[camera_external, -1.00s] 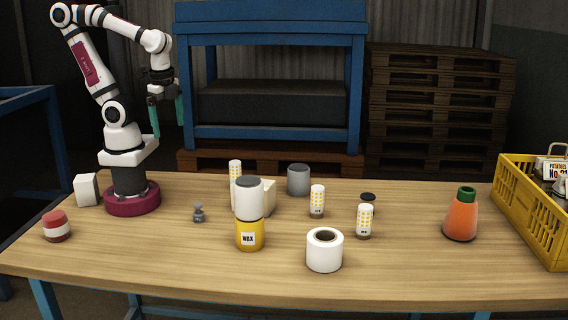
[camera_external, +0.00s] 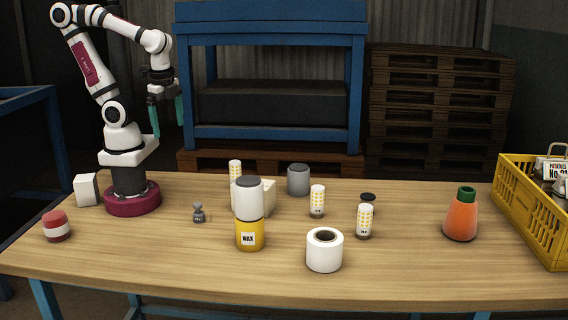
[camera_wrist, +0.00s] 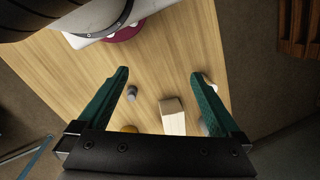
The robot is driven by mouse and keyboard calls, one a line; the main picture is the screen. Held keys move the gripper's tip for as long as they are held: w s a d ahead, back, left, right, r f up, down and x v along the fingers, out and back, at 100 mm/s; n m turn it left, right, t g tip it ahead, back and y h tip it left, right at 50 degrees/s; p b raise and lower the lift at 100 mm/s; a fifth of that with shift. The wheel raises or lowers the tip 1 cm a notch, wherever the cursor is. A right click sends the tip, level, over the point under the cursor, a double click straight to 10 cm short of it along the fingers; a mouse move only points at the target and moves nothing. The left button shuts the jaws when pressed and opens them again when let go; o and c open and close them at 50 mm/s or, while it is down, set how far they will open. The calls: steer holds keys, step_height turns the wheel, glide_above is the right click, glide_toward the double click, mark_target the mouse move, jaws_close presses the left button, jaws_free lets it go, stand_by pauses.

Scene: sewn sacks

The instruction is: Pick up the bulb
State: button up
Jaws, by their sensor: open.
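Three white cylinders with yellow dots and dark bases look like LED bulbs. One bulb (camera_external: 317,201) stands upright right of the table's middle. A second bulb (camera_external: 364,221) stands nearer the front and to the right. A third bulb (camera_external: 235,171) stands at the back, its lower part hidden behind a white jar. My gripper (camera_external: 168,128) is open and empty, high above the table's back left, well away from all three. In the wrist view my gripper (camera_wrist: 159,74) shows two spread green fingers with nothing held. I cannot make out a bulb clearly there.
A white jar with a grey lid (camera_external: 249,200) sits on a yellow wax tin (camera_external: 250,236). Near the bulbs are a cream block (camera_external: 269,197), grey can (camera_external: 298,180), white roll (camera_external: 324,255) and black-topped item (camera_external: 368,197). An orange flask (camera_external: 461,220) and yellow crate (camera_external: 530,222) stand right.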

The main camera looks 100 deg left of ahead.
steer(key=shift+c, duration=1.4)
steer(key=n+h, duration=0.2)
steer(key=n, duration=0.7)
glide_above(236, 173)
steer(key=s+a, duration=0.2)
steer(key=f, duration=0.4)
steer(key=shift+w+d+f, duration=0.2)
steer(key=shift+d, duration=0.05)
steer(key=f, duration=1)
steer(key=w+f, duration=0.1)
steer(key=f, duration=0.4)
steer(key=shift+a+f, duration=0.15)
steer(key=shift+f, duration=0.1)
steer(key=shift+c, duration=0.2)
